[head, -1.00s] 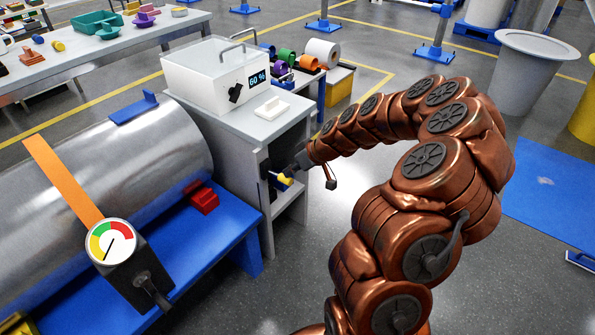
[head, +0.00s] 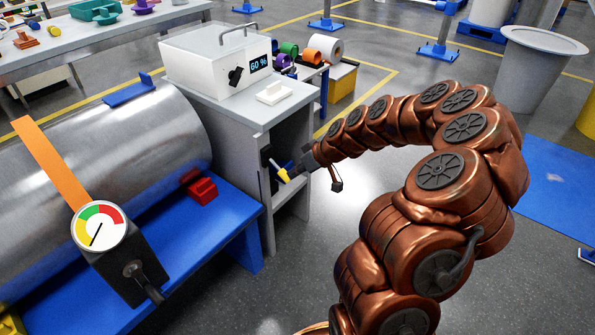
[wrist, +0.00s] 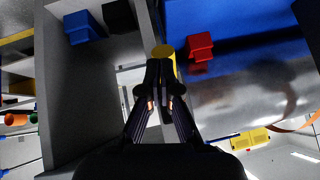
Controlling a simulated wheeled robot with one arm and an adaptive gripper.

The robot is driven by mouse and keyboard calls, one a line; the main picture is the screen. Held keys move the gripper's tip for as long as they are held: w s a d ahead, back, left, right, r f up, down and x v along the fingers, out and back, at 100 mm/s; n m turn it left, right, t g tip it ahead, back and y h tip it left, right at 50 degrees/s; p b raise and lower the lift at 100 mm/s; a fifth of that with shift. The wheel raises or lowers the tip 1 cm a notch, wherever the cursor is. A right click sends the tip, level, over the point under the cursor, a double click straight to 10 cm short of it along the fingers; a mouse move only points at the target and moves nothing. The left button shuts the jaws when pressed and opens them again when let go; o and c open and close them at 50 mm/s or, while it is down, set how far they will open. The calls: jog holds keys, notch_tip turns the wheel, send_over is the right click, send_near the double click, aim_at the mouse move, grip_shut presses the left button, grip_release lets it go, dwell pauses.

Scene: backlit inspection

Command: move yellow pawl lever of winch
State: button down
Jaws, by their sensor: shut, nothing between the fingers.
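The yellow pawl lever (head: 283,174) shows at the open front of the grey cabinet, slanting down to the right, with a dark part beside its upper end. My gripper (head: 294,171) is at the lever from the right. In the wrist view the yellow end (wrist: 163,51) shows just beyond my gripper's fingertips (wrist: 160,68), which are together with nothing between them. They cover part of the lever, and I cannot tell whether they touch it. The rest of the winch is mostly hidden inside the cabinet.
The grey cabinet (head: 235,145) carries a white box (head: 205,68) with a "60 %" display. Left of it, a metal drum (head: 150,150) lies on a blue base (head: 225,213) with a red block (head: 202,190).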

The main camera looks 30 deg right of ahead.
jog(key=shift+f, duration=0.2)
dwell(0.4)
jog(key=s+d+r, duration=0.6)
jog(key=s, duration=0.4)
jog(key=shift+d+p, duration=0.15)
jog(key=shift+p, duration=0.3)
